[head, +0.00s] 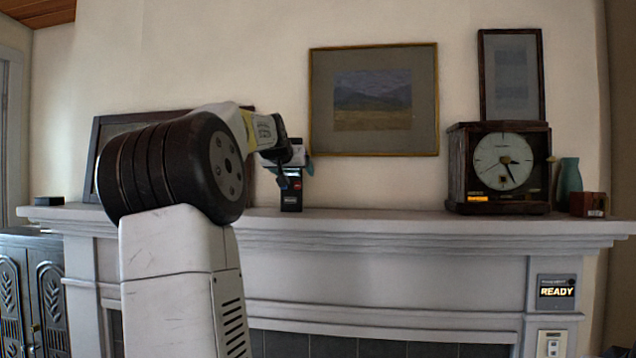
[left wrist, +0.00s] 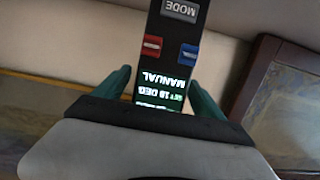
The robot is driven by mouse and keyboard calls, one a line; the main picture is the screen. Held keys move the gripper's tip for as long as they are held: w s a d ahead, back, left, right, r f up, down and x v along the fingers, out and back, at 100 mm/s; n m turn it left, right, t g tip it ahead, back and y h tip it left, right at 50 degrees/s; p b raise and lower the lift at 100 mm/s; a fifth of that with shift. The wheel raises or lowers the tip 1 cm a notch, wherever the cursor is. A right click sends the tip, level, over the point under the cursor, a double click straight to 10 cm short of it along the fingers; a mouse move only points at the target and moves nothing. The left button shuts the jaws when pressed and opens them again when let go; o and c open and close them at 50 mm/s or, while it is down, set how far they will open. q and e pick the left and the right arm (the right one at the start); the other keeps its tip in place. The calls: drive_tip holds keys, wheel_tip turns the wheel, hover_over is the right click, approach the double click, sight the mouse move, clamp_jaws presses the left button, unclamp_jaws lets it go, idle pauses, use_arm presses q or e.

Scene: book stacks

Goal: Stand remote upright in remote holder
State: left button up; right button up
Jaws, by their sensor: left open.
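The remote (left wrist: 165,60) is dark, with a grey MODE button, a red and a blue button and a lit screen reading MANUAL. In the left wrist view it runs between the two teal fingers of my left gripper (left wrist: 160,92), which is open. In the head view my left gripper (head: 294,174) is above the mantel, at the upper part of the upright remote (head: 290,183). A dark block with small lettering (head: 291,203) shows at the remote's foot on the mantel. I cannot tell whether it is the remote holder or the remote's lower end. My right gripper is not in view.
The mantel shelf (head: 380,222) is clear between the remote and the wooden clock (head: 458,170). A teal vase (head: 569,183) and a small brown box (head: 588,204) stand at the right end. A small black box (head: 48,200) is at the left end. Framed pictures (head: 330,125) are behind.

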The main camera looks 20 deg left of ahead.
use_arm(q)
drive_tip(key=shift+w+a+f, duration=0.1)
drive_tip(key=shift+w, duration=0.35)
clamp_jaws()
